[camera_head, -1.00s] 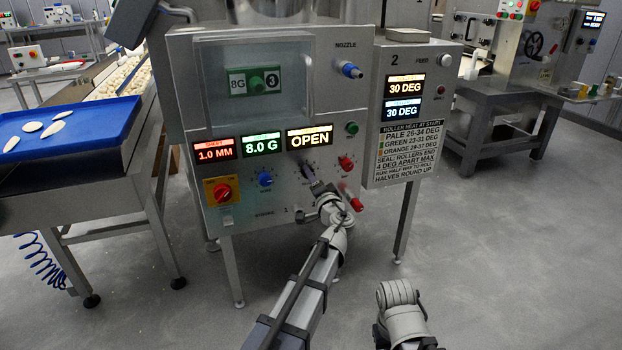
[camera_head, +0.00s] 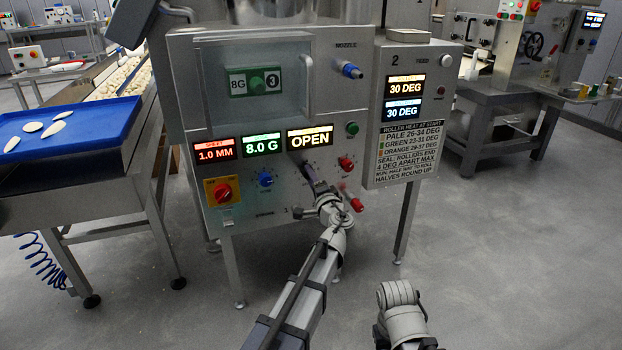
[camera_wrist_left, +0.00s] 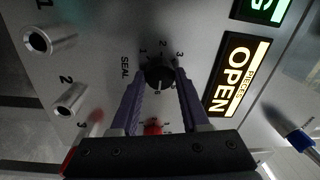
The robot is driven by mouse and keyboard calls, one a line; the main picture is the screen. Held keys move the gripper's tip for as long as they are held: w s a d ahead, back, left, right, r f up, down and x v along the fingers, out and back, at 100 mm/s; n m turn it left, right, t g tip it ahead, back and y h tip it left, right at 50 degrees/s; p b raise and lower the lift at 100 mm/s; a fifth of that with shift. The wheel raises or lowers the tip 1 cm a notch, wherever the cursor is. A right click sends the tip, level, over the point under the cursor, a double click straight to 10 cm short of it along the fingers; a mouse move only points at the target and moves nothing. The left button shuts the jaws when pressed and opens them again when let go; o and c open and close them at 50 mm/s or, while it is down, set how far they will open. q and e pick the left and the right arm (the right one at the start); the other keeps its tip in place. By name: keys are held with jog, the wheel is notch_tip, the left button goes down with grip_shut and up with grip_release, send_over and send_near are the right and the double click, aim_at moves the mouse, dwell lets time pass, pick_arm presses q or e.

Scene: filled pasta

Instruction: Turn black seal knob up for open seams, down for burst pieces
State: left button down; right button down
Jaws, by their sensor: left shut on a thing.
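The black seal knob (camera_wrist_left: 158,74) shows in the left wrist view, beside the word SEAL and a ring of numbers. My left gripper (camera_wrist_left: 160,80) is shut on it, one purple finger on each side. In the head view my left gripper (camera_head: 312,178) reaches up to the panel below the lit OPEN display (camera_head: 310,138) and hides the knob there. The OPEN display also shows in the left wrist view (camera_wrist_left: 237,75), with the word PIECES beside it. My right arm shows at the bottom of the head view, but its fingers are not visible.
Red knobs (camera_head: 346,163) and a blue knob (camera_head: 265,179) sit close by on the panel. Displays read 1.0 MM (camera_head: 215,151) and 8.0 G (camera_head: 262,145). A roller heat placard (camera_head: 411,148) hangs at right. A blue tray (camera_head: 75,140) with pale flat pieces stands at left.

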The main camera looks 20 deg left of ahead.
pick_arm(q)
jog(key=shift+c, duration=2)
grip_release()
jog(key=shift+s, duration=0.1)
jog(key=v, duration=0.7)
jog(key=shift+s+d, duration=0.25)
